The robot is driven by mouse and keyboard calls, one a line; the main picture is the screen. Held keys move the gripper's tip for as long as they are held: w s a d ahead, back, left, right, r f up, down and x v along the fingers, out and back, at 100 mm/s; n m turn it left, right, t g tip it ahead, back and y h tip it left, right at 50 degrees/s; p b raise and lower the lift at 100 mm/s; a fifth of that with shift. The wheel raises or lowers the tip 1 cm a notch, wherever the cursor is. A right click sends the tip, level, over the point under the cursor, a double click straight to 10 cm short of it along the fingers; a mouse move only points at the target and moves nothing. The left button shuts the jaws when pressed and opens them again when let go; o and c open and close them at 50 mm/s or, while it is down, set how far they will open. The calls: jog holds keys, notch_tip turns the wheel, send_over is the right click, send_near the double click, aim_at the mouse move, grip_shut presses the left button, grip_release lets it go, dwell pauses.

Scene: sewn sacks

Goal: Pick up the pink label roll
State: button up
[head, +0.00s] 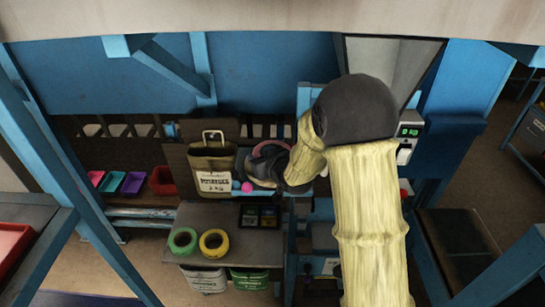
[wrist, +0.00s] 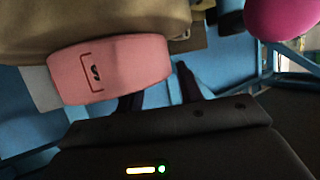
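The pink label roll (wrist: 110,70) is large in the wrist view, left of centre, with a dark mark on its pale pink band. In the head view part of it shows as a pink arc (head: 272,147) beside the sack, mostly hidden by my gripper. My gripper (head: 262,168) is at the roll. In the wrist view its two dark fingers (wrist: 160,92) stand apart. The roll overlaps the left finger and hides its tip, and its right end reaches into the gap. I cannot tell whether they touch.
A brown potato sack (head: 212,168) stands just left of the roll. A pink ball (head: 247,187) and a blue ball (head: 236,184) lie in front. Green tape (head: 183,241) and yellow tape (head: 213,243) rolls lie on the lower bench. Blue posts stand close to my arm.

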jog(key=shift+c, duration=0.3)
grip_shut()
jog(key=shift+r, duration=0.15)
notch_tip(320, 180, up, 10)
jog(key=b, duration=0.2)
jog(key=shift+b, duration=0.4)
